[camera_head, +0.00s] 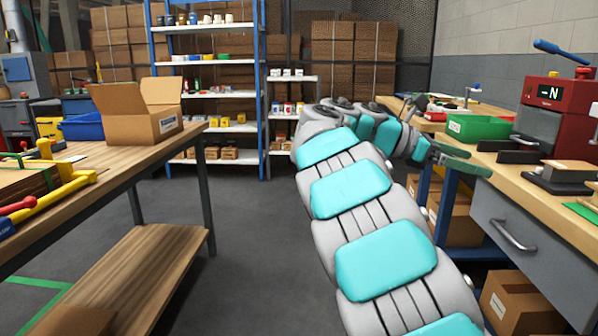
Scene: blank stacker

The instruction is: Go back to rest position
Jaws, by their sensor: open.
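My arm, grey with turquoise pads, reaches up from the bottom right and bends right at its far end. My gripper (466,160) is at the front left edge of the right workbench (479,147), just in front of the green bin (478,127). Its dark green fingers point right and are apart. I see nothing held between them. I cannot tell whether the fingers touch the bench.
A red machine (554,112) and a black fixture (560,176) stand on the right bench, above a grey drawer (515,235). The left table (120,168) bears an open carton (140,112). Shelves (215,30) stand behind. The floor (255,230) between is clear.

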